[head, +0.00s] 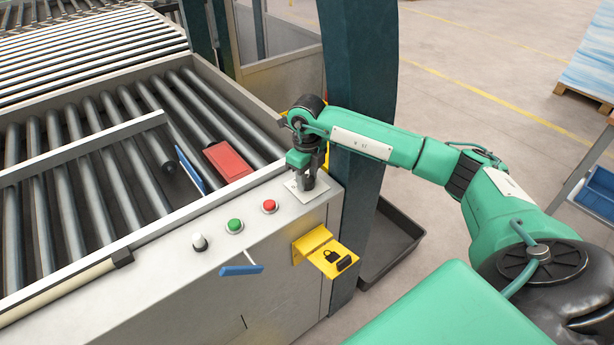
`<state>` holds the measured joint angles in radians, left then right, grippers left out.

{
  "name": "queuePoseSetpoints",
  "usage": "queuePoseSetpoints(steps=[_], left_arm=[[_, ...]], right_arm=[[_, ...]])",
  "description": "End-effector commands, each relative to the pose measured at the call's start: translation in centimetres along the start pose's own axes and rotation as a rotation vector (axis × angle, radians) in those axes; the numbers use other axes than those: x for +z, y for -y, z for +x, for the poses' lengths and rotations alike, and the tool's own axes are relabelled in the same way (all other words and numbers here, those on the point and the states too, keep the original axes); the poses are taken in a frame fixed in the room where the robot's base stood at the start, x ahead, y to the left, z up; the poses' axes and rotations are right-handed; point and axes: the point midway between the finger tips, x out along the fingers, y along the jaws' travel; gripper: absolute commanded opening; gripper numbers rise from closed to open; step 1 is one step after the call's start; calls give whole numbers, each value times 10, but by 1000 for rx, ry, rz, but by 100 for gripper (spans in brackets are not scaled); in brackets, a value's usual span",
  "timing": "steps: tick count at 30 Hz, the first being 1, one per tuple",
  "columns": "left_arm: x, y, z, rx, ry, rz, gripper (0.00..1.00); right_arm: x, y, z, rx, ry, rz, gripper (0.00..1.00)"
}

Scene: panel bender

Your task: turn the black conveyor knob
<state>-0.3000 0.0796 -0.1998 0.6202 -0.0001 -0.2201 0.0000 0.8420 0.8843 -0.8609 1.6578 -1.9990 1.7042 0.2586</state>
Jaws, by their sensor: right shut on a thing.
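My right gripper (306,181) points down at a pale square plate (299,198) near the right end of the conveyor's front panel. Its fingers are shut on a small dark thing there, which I take to be the black conveyor knob. The fingers mostly hide the knob, so I cannot tell which way it is turned. My left gripper is not in view.
Left along the panel are a red button (269,206), a green button (235,226) and a white-topped knob (199,241). A yellow lock bracket (323,254) sticks out below. A dark post (359,95) stands close behind my right arm. A red block (228,160) lies on the rollers.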

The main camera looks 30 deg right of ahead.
Motion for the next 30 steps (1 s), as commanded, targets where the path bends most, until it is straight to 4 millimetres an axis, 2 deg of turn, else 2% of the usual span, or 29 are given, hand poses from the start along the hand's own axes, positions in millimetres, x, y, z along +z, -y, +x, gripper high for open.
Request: queuePoseSetpoints(steps=[2,3,5,6,17,20,30], left_arm=[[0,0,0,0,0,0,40],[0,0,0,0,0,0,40],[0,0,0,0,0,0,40],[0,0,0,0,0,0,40],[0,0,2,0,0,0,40],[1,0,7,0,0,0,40],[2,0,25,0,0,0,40]], right_arm=[[1,1,-2,-2,4,3,14],[1,1,-2,-2,4,3,45],[1,1,-2,-1,4,3,56],[1,1,-2,-1,4,2,59],[1,1,-7,-1,4,0,59],[1,1,-19,-2,6,0,59],[1,1,-95,-2,7,0,59]])
